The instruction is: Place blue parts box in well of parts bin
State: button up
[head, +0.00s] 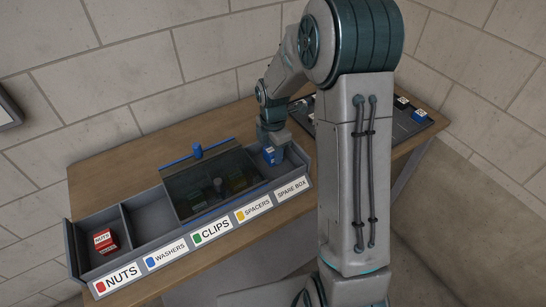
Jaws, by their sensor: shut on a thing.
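The parts bin (68,238) is a long grey tray with a row of wells, labelled from left to right nuts, washers, clips, spacers and spare box. The blue parts box (271,158) is at the right end of the bin, at the spare box well. My gripper (270,146) points down and is shut on the blue box. I cannot tell whether the box touches the well floor. The washers well (150,213), with the blue label (166,253), looks empty.
A red box (105,242) stands in the nuts well. A dark see-through cover (205,178) with a blue edge lies over the clips and spacers wells. A blue-topped post (197,150) stands behind it. A dark tray (425,122) with small boxes lies at right, partly behind my arm.

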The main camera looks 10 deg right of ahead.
aim_at(273, 159)
jog(key=shift+f+p, duration=0.4)
jog(key=shift+f, duration=1.5)
jog(key=shift+f, duration=0.15)
jog(key=o, duration=1)
